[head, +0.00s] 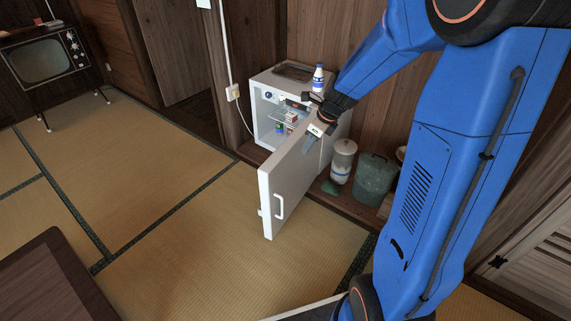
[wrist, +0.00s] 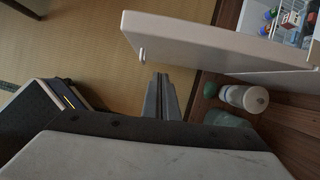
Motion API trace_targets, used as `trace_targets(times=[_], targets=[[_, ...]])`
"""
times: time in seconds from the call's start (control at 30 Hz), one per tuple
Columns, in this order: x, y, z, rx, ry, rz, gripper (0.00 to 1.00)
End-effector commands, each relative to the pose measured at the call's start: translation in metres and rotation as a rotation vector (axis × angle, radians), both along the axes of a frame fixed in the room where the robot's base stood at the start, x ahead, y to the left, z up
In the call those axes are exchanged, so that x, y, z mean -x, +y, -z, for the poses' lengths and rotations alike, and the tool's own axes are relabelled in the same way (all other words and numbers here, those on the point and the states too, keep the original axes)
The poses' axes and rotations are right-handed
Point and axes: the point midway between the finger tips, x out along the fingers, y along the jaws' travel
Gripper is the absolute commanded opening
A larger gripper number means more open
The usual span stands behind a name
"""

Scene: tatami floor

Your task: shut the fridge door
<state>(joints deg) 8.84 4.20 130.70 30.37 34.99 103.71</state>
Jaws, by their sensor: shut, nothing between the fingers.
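The small white fridge (head: 341,128) stands against the wooden wall with its door (head: 287,184) wide open, swung out over the tatami. The door's outer face, with a white handle (head: 279,207), faces right and toward the head camera. My gripper (head: 309,144) is shut and empty, at the upper part of the door in the head view. In the wrist view my gripper's fingers (wrist: 160,95) lie on the outer-face side of the door (wrist: 215,40), near the handle (wrist: 142,55). I cannot tell whether they touch it. Shelves with small packages (head: 291,117) show inside.
A bottle (head: 318,78) stands on the fridge. A white-lidded jar (head: 343,160) and a green bin (head: 374,178) stand on the wooden boards right of the door. A low table (head: 45,280) is at lower left. The tatami (head: 190,215) left of the door is clear.

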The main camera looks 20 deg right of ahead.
Motion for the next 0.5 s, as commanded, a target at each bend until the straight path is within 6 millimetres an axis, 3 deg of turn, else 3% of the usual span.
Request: trace_targets(times=[0.27,0.5], targets=[[-0.007,0.004,0.019,-0.008,0.009,0.022,0.0],[-0.017,0.013,0.053,-0.007,0.009,0.021,0.0]])
